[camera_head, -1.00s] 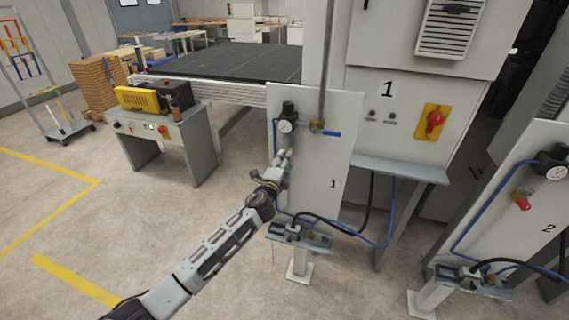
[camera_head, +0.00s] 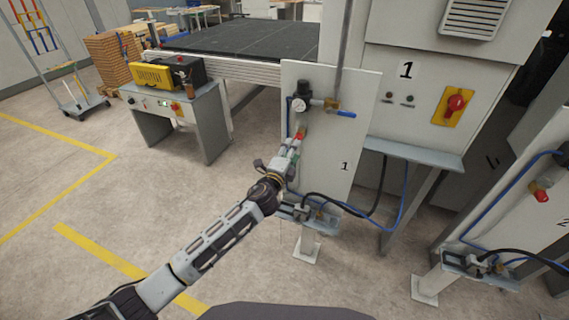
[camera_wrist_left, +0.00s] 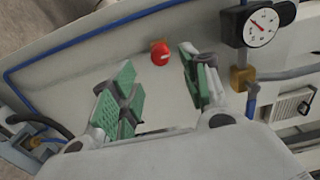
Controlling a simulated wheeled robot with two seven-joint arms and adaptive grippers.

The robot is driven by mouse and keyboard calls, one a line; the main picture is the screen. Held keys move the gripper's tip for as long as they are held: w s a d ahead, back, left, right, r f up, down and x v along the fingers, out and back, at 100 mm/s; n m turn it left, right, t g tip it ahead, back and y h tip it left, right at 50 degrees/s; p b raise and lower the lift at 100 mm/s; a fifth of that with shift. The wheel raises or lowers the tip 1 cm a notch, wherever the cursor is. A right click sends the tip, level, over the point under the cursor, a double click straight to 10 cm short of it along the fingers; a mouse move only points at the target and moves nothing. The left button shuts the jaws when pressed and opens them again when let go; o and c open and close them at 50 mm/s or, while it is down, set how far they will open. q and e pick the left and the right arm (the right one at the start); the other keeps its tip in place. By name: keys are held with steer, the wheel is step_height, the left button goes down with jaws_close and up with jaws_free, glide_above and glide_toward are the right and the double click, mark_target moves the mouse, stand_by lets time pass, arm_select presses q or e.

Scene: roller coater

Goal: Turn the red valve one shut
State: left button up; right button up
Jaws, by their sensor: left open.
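The red valve (camera_head: 299,136) is a small round knob on the white panel marked 1 (camera_head: 335,150), below a pressure gauge. It also shows in the left wrist view (camera_wrist_left: 160,53), with a pale mark on its face. My left gripper (camera_head: 292,150) is at the panel, just below the red valve in the head view. In the left wrist view its green-padded fingers (camera_wrist_left: 158,82) are apart and empty. The valve lies beyond the fingertips, in line with the gap between them; I cannot tell the exact distance. My right gripper is not in view.
The gauge (camera_wrist_left: 262,27) and brass fitting (camera_wrist_left: 242,78) sit close to one finger in the wrist view. A blue-handled valve (camera_head: 346,114) is at the panel's upper right. Panel 2 (camera_head: 525,215) has another red knob (camera_head: 541,195). Open floor lies left.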

arm_select(q)
steer(key=v, duration=0.6)
stand_by(0.3)
steer(key=shift+s, duration=0.1)
stand_by(0.5)
